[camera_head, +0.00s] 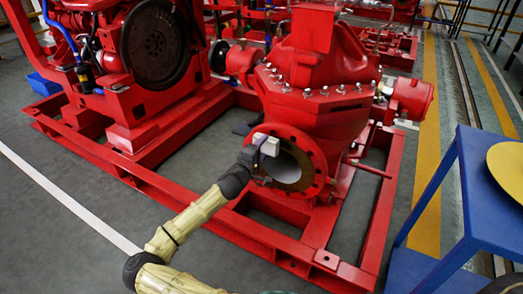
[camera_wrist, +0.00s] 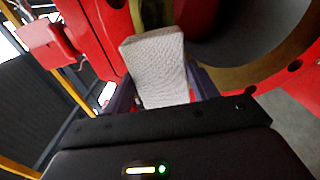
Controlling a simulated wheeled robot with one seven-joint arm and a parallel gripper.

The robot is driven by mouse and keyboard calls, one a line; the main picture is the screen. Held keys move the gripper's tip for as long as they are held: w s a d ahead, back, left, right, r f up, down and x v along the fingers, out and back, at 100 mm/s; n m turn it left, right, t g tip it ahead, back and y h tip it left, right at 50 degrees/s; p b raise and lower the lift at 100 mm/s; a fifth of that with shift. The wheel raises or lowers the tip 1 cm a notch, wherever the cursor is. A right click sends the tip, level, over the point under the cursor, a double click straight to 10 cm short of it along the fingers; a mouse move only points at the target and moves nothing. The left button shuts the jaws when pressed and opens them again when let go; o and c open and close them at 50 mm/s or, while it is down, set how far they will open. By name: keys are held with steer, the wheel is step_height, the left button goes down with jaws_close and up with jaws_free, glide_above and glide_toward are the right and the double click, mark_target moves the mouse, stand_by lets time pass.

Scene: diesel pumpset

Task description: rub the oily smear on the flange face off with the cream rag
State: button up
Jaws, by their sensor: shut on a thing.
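The red pump's round flange (camera_head: 318,160) faces me, with bolt holes around a dark open bore. A brownish-olive ring surrounds the bore on the flange face and also shows in the wrist view (camera_wrist: 245,73). I cannot tell the oily smear apart from this ring. My gripper (camera_head: 259,147) is at the flange's upper left. It is shut on the cream rag (camera_wrist: 157,62), a pale, textured, folded pad between the two fingers. The rag also shows in the head view (camera_head: 270,146). Its far end lies over or close against the ring; contact is unclear.
A red base frame (camera_head: 190,205) runs under the pump and the engine (camera_head: 150,50) at left. A blue table (camera_head: 470,190) with a yellow disc (camera_head: 508,168) stands at right. A blue crate (camera_head: 43,84) is at far left. Grey floor in front is clear.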

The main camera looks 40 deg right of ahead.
mark_target(272, 150)
steer(key=shift+x, duration=0.9)
stand_by(1.1)
steer(key=shift+s+d+p, duration=0.3)
steer(key=shift+s+p, duration=0.05)
steer(key=shift+s, duration=0.4)
steer(key=shift+s+d+p, duration=0.3)
steer(key=shift+s, duration=0.45)
steer(key=shift+s+d+p, duration=0.3)
steer(key=shift+s+d, duration=0.05)
steer(key=shift+s, duration=0.4)
steer(key=shift+s+d+p, duration=0.3)
steer(key=shift+s, duration=0.45)
steer(key=shift+s+d+p, duration=0.3)
steer(key=shift+s+d, duration=0.05)
steer(key=shift+s, duration=0.4)
steer(key=shift+s+d+p, duration=0.3)
steer(key=shift+s, duration=0.5)
steer(key=shift+c, duration=0.7)
